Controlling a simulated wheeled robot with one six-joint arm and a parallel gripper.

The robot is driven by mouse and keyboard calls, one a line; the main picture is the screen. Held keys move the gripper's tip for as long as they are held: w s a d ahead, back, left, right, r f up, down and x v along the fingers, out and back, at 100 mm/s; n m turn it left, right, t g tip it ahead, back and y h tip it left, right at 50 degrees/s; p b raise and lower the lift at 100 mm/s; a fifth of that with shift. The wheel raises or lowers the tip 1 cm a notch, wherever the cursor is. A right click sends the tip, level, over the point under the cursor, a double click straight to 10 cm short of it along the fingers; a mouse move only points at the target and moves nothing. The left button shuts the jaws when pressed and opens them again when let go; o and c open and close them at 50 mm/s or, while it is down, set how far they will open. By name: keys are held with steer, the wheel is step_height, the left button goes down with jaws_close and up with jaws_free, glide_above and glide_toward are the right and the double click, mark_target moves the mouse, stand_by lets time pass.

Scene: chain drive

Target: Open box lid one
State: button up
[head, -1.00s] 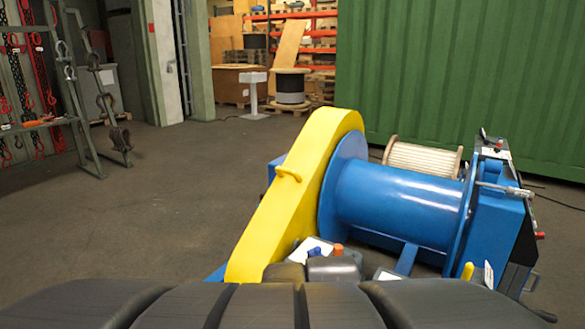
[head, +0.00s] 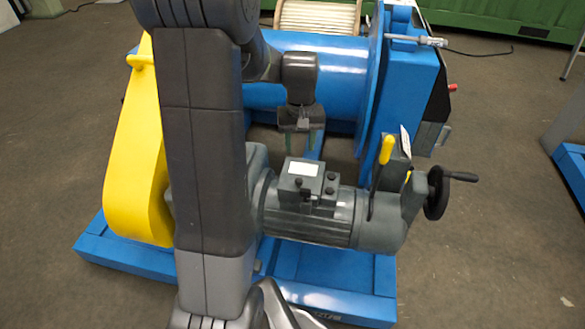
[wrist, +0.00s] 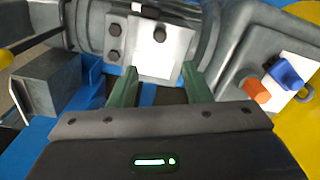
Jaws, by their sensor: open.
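The grey motor carries a terminal box with a closed-looking lid (head: 304,172) and a white label, at the middle of the head view. In the wrist view a pale, bolted face (wrist: 165,45), seemingly part of this box, lies just beyond the fingertips. My gripper (head: 302,128) hangs on the drum side of the box, partly hidden by its own wrist. In the wrist view, its two green fingers (wrist: 161,72) are apart with nothing held between them. I cannot tell whether they touch the box.
A grey box with blue and orange buttons (wrist: 272,80) stands close on the right in the wrist view. The yellow guard (head: 137,150), blue drum (head: 340,72), yellow lever (head: 386,150) and handwheel (head: 440,190) surround the motor. Open floor (head: 490,230) lies right.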

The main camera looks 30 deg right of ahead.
mark_target(299, 179)
step_height(299, 179, down, 14)
steer(key=b, duration=0.3)
steer(key=shift+s+r, duration=0.1)
steer(key=shift+r, duration=0.1)
jaws_close()
